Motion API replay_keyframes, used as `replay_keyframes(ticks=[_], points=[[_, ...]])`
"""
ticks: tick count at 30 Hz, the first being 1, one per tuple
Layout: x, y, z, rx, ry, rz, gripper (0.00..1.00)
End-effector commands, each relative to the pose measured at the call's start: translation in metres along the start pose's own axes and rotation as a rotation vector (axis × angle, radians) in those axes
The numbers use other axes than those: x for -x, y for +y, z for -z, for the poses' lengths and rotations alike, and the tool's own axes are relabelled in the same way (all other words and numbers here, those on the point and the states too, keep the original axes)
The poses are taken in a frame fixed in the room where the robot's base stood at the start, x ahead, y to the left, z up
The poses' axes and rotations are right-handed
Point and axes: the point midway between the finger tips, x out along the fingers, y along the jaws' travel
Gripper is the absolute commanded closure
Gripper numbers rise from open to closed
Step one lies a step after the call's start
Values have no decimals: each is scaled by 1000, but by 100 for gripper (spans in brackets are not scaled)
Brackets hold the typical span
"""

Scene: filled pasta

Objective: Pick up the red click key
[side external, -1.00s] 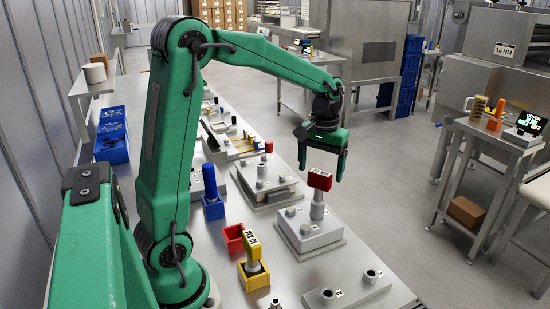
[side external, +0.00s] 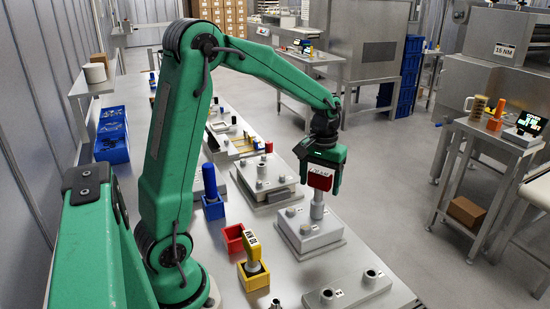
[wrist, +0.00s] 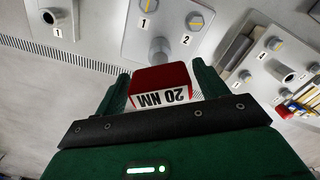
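The red click key (side external: 319,181) stands upright on a grey shaft in a grey block (side external: 310,233) at the right edge of the bench. Its white label reads 20 NM in the wrist view (wrist: 160,97). My gripper (side external: 321,177) has come down over the red head, with one green finger on each side. It also shows in the wrist view (wrist: 162,85), where the head lies between the fingers. The fingers look open, with little room beside the head; contact cannot be made out. The top of the head is partly hidden by the gripper.
A yellow key (side external: 252,250) in a yellow holder, a red open box (side external: 233,238) and a blue key (side external: 209,182) in a blue holder stand left of the block. A grey plate with sockets (side external: 348,289) lies in front. The aisle to the right is clear.

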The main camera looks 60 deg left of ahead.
Motion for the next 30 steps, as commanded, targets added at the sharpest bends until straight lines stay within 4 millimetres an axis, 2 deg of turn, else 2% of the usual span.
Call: replay_keyframes(ticks=[1, 6, 8, 20, 28, 30], points=[[0, 0, 0, 0, 0, 0, 38], [0, 0, 0, 0, 0, 0, 71], [1, 0, 0, 0, 2, -1, 77], [9, 0, 0, 0, 2, -1, 77], [42, 0, 1, 0, 6, -2, 77], [49, 8, -8, -5, 4, -2, 77]])
